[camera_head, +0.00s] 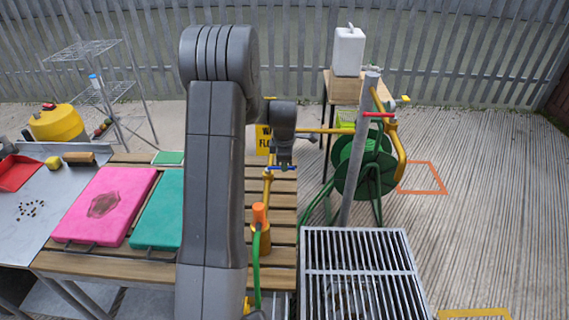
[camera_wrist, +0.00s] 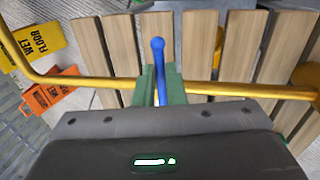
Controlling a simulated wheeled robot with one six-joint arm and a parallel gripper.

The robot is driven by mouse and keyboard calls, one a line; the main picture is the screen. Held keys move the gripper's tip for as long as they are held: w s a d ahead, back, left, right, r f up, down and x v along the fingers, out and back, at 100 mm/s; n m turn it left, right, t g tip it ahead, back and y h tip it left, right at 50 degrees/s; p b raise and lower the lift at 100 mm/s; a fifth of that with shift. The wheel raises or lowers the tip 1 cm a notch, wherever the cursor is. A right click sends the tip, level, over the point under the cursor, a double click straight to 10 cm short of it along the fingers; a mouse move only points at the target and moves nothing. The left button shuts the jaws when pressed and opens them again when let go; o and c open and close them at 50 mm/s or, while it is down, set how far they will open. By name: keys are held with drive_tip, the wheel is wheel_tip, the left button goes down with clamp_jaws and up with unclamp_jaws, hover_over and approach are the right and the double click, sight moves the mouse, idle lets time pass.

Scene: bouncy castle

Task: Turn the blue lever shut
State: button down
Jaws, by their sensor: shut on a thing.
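The blue lever (camera_head: 287,168) shows in the head view as a short bar on a yellow pipe (camera_head: 267,185), just beyond my arm. My gripper (camera_head: 283,161) is right at it. In the wrist view the blue lever (camera_wrist: 158,56) has a rounded end and points away from me, crossing the yellow pipe (camera_wrist: 230,90). The green fingers of my gripper (camera_wrist: 160,78) are shut on the blue lever, one on each side. The valve body under the lever is hidden.
A red lever (camera_head: 378,115) sits on piping by a grey post (camera_head: 356,160). A green hose reel (camera_head: 362,165) stands behind a metal grate (camera_head: 362,232). The slatted bench holds a pink pad (camera_head: 103,207), a teal pad (camera_head: 160,212) and an orange hose fitting (camera_head: 260,217).

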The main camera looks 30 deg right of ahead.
drive_tip(key=c, duration=1.5)
unclamp_jaws()
drive_tip(key=shift+r, duration=0.15)
drive_tip(key=r, duration=0.4)
drive_tip(key=s+a+r, duration=0.1)
drive_tip(key=r, duration=0.4)
drive_tip(key=s+r+b, duration=0.1)
drive_tip(key=r, duration=0.3)
drive_tip(key=shift+s+a+r, duration=0.1)
drive_tip(key=shift+a+r, duration=0.05)
drive_tip(key=f, duration=0.4)
drive_tip(key=w+d+f, duration=0.1)
drive_tip(key=f, duration=0.4)
drive_tip(key=w+f+p, duration=0.1)
drive_tip(key=f, duration=0.3)
drive_tip(key=shift+w+d+f, duration=0.15)
drive_tip(key=shift+f, duration=0.2)
drive_tip(key=shift+r, duration=0.15)
